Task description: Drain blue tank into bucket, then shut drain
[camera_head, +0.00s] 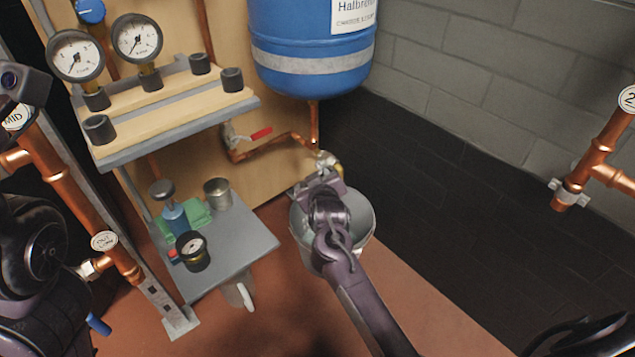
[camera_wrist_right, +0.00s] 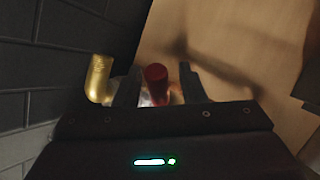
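The blue tank (camera_head: 312,50) hangs at the top centre, with a copper pipe running down from its bottom. A drain valve with a brass spout (camera_head: 338,168) sits low on this pipe; the spout also shows in the right wrist view (camera_wrist_right: 99,80). The grey metal bucket (camera_head: 364,246) stands on the floor below it, partly hidden by my right arm. My right gripper (camera_head: 321,178) is at the valve, above the bucket. Its fingers (camera_wrist_right: 160,91) stand open on either side of a red valve handle (camera_wrist_right: 157,78), with gaps showing. No water stream is visible. My left gripper's fingers are not in view.
A second valve with a red lever (camera_head: 260,134) is on the pipe by the wooden panel. Left stands a shelf (camera_head: 245,250) with a gauge and cups, below another shelf with gauges (camera_head: 137,38). Dark floor (camera_head: 450,200) to the right is clear.

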